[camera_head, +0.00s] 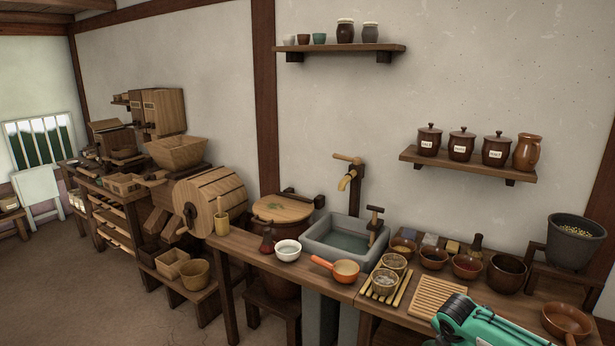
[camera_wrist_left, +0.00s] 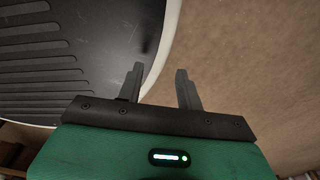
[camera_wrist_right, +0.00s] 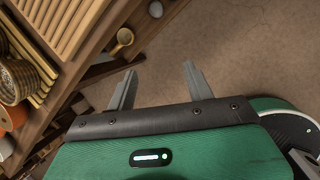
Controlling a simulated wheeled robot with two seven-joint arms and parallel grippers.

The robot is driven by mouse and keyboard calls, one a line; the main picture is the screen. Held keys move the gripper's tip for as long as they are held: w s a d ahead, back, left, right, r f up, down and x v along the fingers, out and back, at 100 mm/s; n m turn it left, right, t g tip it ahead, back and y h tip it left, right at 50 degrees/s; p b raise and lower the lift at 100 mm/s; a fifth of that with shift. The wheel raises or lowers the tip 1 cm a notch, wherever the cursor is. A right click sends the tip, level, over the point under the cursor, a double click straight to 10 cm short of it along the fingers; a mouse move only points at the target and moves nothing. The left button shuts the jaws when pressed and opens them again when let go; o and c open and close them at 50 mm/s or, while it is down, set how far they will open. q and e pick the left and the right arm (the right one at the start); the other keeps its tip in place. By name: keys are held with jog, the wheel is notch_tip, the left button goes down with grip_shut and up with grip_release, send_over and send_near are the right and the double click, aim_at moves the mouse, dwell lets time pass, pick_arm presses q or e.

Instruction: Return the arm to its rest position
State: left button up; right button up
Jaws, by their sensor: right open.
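My left gripper (camera_wrist_left: 158,78) shows in the left wrist view with its two grey fingers apart and nothing between them. Below it are the brown floor and part of my own dark base. My right gripper (camera_wrist_right: 158,76) is open and empty in the right wrist view, over the floor beside the edge of the wooden counter. In the head view, part of my green arm (camera_head: 480,325) reaches in at the bottom right, in front of the counter. Neither gripper's fingers show in the head view.
The counter (camera_head: 245,245) carries a stone sink (camera_head: 320,240), an orange-handled pan (camera_head: 345,271), a slatted board (camera_head: 437,297) and several bowls. In the right wrist view, a woven cup (camera_wrist_right: 14,82) and a wooden ladle (camera_wrist_right: 122,40) are near the gripper. Open floor (camera_head: 60,290) lies left.

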jog(key=s+a+f+m+y, duration=0.15)
jog(key=s+f+m, duration=0.35)
jog(key=f, duration=0.6)
jog(key=s+a+f+m, duration=0.3)
jog(key=s+f, duration=0.4)
jog(key=f, duration=0.5)
jog(key=s+a+f+m+y, duration=0.1)
jog(key=s+a+f+m, duration=0.15)
jog(key=s+f, duration=0.6)
pick_arm(q)
jog(key=shift+s+a+r+p, duration=0.15)
jog(key=shift+s+r+p, duration=0.15)
jog(key=shift+s+p, duration=0.45)
pick_arm(e)
jog(key=s+a+f+m, duration=0.1)
jog(key=s+f+m, duration=0.2)
jog(key=s, duration=1)
jog(key=s+a+f+m+g, duration=0.1)
jog(key=s+a+f+m, duration=0.1)
jog(key=s+f, duration=0.7)
jog(key=s+a+f+m+g, duration=0.1)
jog(key=s+f+m, duration=0.4)
jog(key=s, duration=1.4)
jog(key=shift+a+f, duration=0.45)
jog(key=shift+f, duration=0.2)
jog(key=shift+c, duration=0.4)
